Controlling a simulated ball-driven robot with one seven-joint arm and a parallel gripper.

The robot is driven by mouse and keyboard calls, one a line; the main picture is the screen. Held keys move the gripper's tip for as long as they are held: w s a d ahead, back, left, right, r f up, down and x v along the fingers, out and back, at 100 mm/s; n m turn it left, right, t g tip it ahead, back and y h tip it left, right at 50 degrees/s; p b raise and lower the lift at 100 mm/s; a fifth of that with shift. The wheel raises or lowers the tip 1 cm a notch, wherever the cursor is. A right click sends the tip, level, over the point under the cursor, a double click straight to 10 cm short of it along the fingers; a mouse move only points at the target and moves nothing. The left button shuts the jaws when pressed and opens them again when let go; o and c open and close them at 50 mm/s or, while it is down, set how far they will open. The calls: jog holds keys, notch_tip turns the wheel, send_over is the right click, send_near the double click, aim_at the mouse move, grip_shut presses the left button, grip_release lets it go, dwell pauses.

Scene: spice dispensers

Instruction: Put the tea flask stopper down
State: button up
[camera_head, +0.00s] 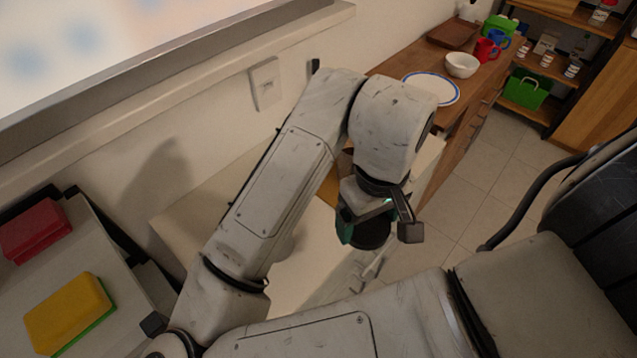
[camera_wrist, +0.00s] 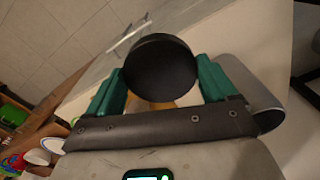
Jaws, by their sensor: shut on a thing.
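My gripper (camera_head: 378,222) is held out at the end of my bent arm, near the middle of the head view. In the wrist view its two green finger pads press in from both sides on a round black stopper (camera_wrist: 160,66). The stopper also shows as a dark shape (camera_head: 371,236) under the gripper in the head view. Below and behind is a pale cabinet or counter (camera_head: 308,262), partly hidden by my arm. I cannot tell how high the stopper is above it.
A wooden counter with a blue-rimmed plate (camera_head: 436,88), a white bowl (camera_head: 461,65) and a red mug (camera_head: 485,51) stands at the upper right. A green basket (camera_head: 525,90) is on the shelf. Red (camera_head: 35,232) and yellow (camera_head: 69,312) blocks lie at left. The tiled floor is clear.

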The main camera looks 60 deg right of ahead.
jog(key=w+d+f, duration=0.1)
jog(key=w+f, duration=0.2)
jog(key=w+d+f+p, duration=0.1)
jog(key=w+d+f, duration=0.1)
jog(key=w, duration=0.2)
jog(key=w+d+f, duration=0.2)
jog(key=w+f, duration=0.1)
jog(key=w, duration=0.1)
jog(key=shift+w+d+f, duration=0.2)
jog(key=shift+d+f, duration=0.05)
jog(key=shift+f, duration=0.1)
jog(key=shift+w+d+f, duration=0.1)
jog(key=shift+w+f, duration=0.15)
jog(key=shift+f, duration=0.1)
jog(key=shift+w+f, duration=0.15)
jog(key=shift+f, duration=1.6)
jog(key=shift+f, duration=0.15)
jog(key=o, duration=0.8)
